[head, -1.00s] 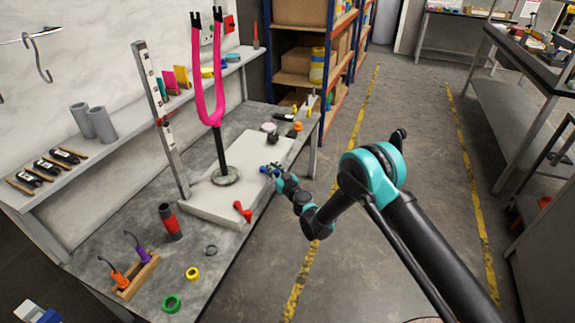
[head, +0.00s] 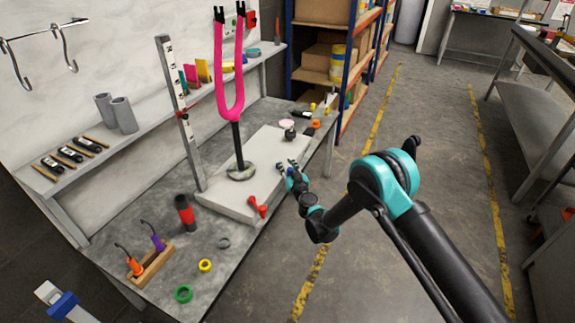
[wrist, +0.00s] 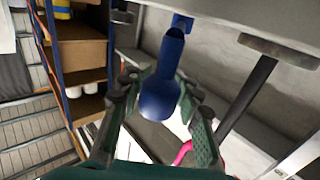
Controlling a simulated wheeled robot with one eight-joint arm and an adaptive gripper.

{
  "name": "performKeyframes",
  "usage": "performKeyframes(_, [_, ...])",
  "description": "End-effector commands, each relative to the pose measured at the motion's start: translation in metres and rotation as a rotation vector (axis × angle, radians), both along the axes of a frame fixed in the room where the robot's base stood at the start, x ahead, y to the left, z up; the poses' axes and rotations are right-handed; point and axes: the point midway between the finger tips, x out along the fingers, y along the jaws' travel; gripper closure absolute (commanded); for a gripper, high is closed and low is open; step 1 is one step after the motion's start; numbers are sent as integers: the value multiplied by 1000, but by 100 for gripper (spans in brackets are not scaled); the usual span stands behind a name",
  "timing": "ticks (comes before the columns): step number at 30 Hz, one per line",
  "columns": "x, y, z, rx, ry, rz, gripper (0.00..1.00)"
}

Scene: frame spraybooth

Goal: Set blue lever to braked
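The blue lever (wrist: 160,92) fills the middle of the wrist view. It has a rounded knob end and a narrower stem running up to a small blue mount at the edge of the pale slab. My gripper (wrist: 163,112) is open, with one finger on each side of the knob and gaps showing beside it. In the head view my gripper (head: 287,170) is at the right edge of the pale slab (head: 222,201), and the blue lever is mostly hidden there. A red lever (head: 258,207) sits on the slab's front edge. No braked marking is readable.
A pink fork (head: 229,85) stands on a dark post on the slab, beside a tall ruler-like upright (head: 178,115). Small knobs and parts (head: 289,133) lie behind my gripper. The floor aisle at right is clear.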

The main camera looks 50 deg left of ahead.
Motion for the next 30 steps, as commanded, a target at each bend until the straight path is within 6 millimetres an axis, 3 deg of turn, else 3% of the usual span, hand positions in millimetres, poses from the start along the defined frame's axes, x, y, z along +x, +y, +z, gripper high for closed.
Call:
performKeyframes(12, [0, -4, 0, 0, 0, -2, 58])
performKeyframes(24, [-23, -58, 0, 0, 0, -2, 58])
performKeyframes(30, [-28, -69, 0, 0, 0, -2, 58])
